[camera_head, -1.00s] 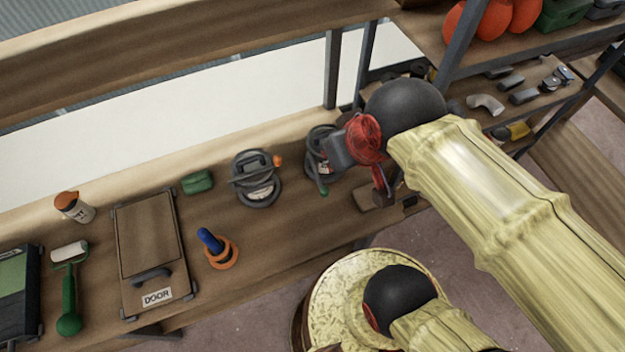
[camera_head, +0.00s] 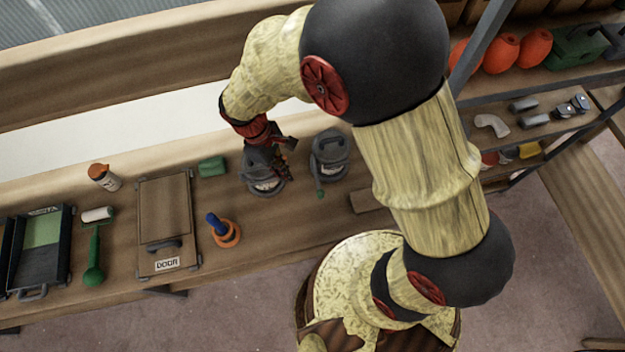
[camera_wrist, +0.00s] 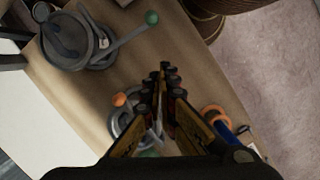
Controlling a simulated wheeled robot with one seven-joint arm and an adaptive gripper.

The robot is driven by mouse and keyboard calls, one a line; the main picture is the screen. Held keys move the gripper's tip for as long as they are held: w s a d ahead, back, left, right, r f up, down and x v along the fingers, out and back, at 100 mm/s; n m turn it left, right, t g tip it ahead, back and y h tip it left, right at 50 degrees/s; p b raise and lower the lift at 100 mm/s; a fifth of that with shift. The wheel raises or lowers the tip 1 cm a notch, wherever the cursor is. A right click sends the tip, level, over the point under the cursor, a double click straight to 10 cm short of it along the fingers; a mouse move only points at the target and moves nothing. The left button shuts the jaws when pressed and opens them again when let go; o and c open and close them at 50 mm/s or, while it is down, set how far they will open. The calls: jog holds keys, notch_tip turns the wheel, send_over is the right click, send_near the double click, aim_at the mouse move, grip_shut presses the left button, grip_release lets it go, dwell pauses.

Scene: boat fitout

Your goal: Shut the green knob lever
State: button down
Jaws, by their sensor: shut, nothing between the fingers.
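The green knob (camera_head: 320,194) sits at the end of a grey lever on the right-hand round grey fitting (camera_head: 330,155). In the wrist view the green knob (camera_wrist: 151,18) is at top centre, its lever sticking out to the side of the fitting (camera_wrist: 75,42). My gripper (camera_head: 286,160) is shut and empty, above the left-hand grey fitting (camera_head: 258,184), to the left of the green knob. In the wrist view, my fingertips (camera_wrist: 167,70) point toward the green-knob side, apart from it. The left fitting's orange knob (camera_wrist: 119,99) is beside my fingers.
A blue and orange item (camera_head: 224,230), a green block (camera_head: 212,167) and a board labelled DOOR (camera_head: 165,220) lie left of the fittings on the bench. A shelf (camera_head: 540,75) with orange balls stands at right. Bare bench lies between the two fittings.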

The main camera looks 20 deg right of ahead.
aim_at(317, 174)
jog(key=s+d+f+n, duration=0.1)
jog(key=s+d+f, duration=0.1)
jog(key=d+f, duration=0.3)
jog(key=x, duration=0.3)
jog(key=shift+f, duration=0.3)
jog(key=shift+w, duration=0.1)
dwell(0.5)
